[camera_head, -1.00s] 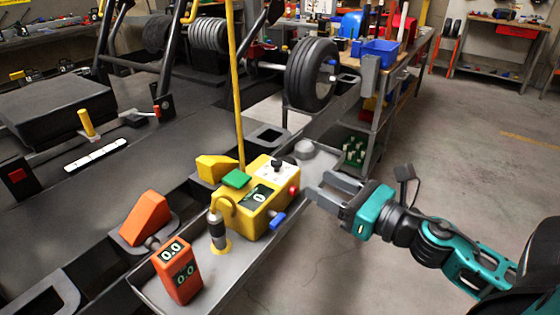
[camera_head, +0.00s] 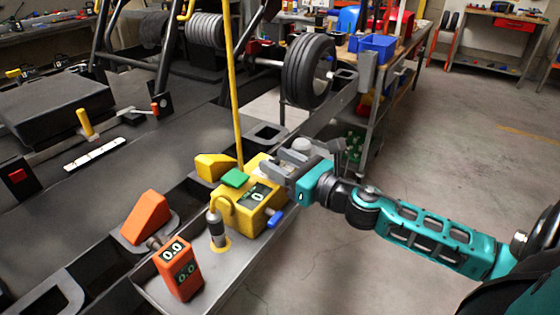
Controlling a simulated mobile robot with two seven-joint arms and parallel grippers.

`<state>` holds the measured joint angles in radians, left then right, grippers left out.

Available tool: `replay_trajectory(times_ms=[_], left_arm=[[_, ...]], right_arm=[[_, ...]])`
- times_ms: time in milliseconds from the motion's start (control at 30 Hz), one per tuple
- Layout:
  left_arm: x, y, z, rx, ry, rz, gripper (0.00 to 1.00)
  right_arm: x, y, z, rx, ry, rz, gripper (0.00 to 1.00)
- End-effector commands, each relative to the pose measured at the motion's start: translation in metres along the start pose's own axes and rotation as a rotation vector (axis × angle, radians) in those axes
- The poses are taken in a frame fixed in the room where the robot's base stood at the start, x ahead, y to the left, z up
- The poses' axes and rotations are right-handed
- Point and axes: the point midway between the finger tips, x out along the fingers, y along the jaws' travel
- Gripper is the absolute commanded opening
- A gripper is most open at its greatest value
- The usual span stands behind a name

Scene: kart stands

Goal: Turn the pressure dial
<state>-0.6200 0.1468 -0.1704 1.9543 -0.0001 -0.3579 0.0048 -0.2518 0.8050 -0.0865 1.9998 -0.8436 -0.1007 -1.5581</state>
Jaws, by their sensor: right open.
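The yellow pressure box (camera_head: 262,212) sits on the grey tray shelf (camera_head: 222,266). It has a green button or block (camera_head: 235,178) on top, a small display (camera_head: 257,194) reading 0 and a blue knob (camera_head: 276,218) at its lower right. The black dial seen earlier on the box's white top plate is now hidden behind my right gripper (camera_head: 270,169). That gripper reaches in from the right, its open jaws over the box's upper right part. I cannot tell whether it touches the dial. My left gripper is not in view.
An orange handheld gauge (camera_head: 178,268) reading 0.0 stands at the tray's near end, beside a grey-and-yellow nozzle (camera_head: 218,228). A yellow pole (camera_head: 236,90) rises behind the box. A wheel (camera_head: 308,72) stands behind. The floor (camera_head: 440,150) at right is clear.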

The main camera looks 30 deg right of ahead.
Motion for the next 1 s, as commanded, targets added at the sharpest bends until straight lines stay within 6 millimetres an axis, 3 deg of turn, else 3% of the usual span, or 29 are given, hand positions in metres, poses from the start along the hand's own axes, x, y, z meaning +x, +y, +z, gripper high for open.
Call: replay_trajectory(times_ms=[267, 800, 1000], left_arm=[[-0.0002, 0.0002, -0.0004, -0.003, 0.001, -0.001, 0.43], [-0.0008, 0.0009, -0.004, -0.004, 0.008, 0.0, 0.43], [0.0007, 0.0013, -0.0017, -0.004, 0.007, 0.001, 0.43]], right_arm=[[0.0009, -0.0002, 0.0, 0.0, 0.0, 0.0, 0.49], [0.0007, -0.0001, 0.0, 0.0, 0.0, 0.0, 0.0], [0.0007, -0.0004, -0.001, -0.002, 0.0, 0.01, 0.0]])
